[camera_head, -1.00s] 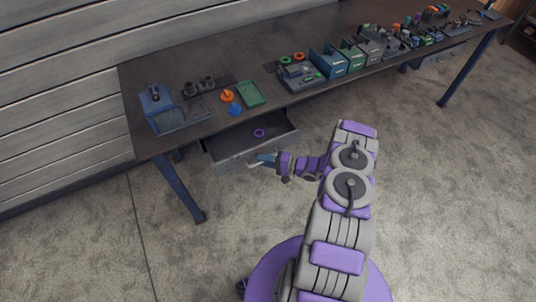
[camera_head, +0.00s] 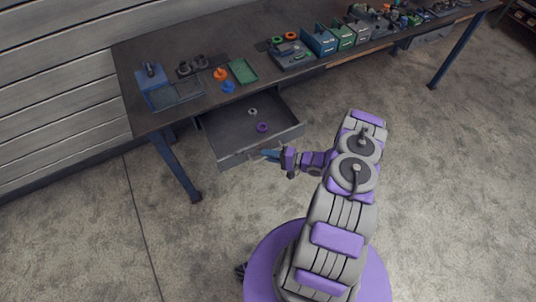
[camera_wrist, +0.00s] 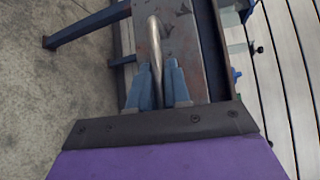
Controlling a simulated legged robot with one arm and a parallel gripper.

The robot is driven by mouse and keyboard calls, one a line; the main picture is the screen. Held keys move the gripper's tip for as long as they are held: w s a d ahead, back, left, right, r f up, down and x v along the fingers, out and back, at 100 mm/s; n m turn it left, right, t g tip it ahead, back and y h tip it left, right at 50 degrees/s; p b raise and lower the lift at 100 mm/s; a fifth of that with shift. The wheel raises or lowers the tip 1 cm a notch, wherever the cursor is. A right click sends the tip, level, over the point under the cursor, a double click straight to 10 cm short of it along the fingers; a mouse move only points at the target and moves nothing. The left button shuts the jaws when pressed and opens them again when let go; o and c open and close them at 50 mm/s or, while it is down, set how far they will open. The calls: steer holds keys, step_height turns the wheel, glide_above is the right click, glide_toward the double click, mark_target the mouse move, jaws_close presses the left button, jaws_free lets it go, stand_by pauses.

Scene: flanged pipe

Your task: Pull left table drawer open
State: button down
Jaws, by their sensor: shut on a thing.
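The left table drawer (camera_head: 228,138) is pulled out from under the left end of the table (camera_head: 128,68). A purple ring (camera_head: 262,127) and a small grey ring (camera_head: 252,111) lie inside it. My gripper (camera_head: 268,155) is at the drawer front. In the wrist view my gripper (camera_wrist: 158,82) has its blue fingers on either side of the metal drawer handle (camera_wrist: 156,46) and is shut on it. The drawer front (camera_wrist: 186,50) shows just beyond the fingers.
A blue bin (camera_head: 152,80), a green tray (camera_head: 243,71) and orange and blue parts stand on the table above the drawer. A blue table leg (camera_head: 177,168) stands left of the drawer. The floor (camera_head: 90,240) in front is clear.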

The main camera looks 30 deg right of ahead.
steer(key=shift+d+f, duration=0.1)
steer(key=shift+d, duration=0.05)
steer(key=c, duration=1.2)
jaws_free()
steer(key=shift+d, duration=0.2)
steer(key=shift+s+d, duration=0.2)
steer(key=shift+s, duration=0.05)
steer(key=p+v, duration=0.2)
steer(key=v, duration=1.4)
steer(key=shift+s+d+p, duration=0.25)
steer(key=shift+d+p, duration=0.05)
